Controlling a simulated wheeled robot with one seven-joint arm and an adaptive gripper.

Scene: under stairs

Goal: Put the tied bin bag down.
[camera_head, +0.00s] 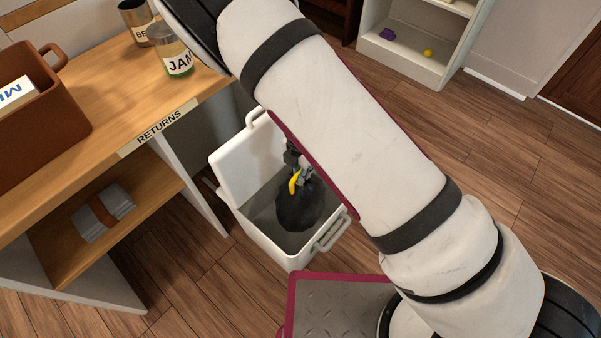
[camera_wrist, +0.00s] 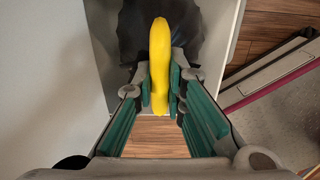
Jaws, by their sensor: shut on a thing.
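The tied bin bag (camera_head: 300,210) is black with a yellow tie (camera_head: 294,182). It is inside an open white box (camera_head: 265,243), below the rim; I cannot tell whether it rests on the box floor. My gripper (camera_head: 302,174) is over the bag, partly hidden by my arm. In the wrist view, my gripper (camera_wrist: 160,88) is shut on the yellow tie (camera_wrist: 160,50), with the black bag (camera_wrist: 198,18) just beyond the fingertips.
The box's lid (camera_head: 243,158) stands raised on its far left side, and a handle (camera_head: 332,233) is at the right. Wooden floor (camera_head: 480,150) is clear to the right.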

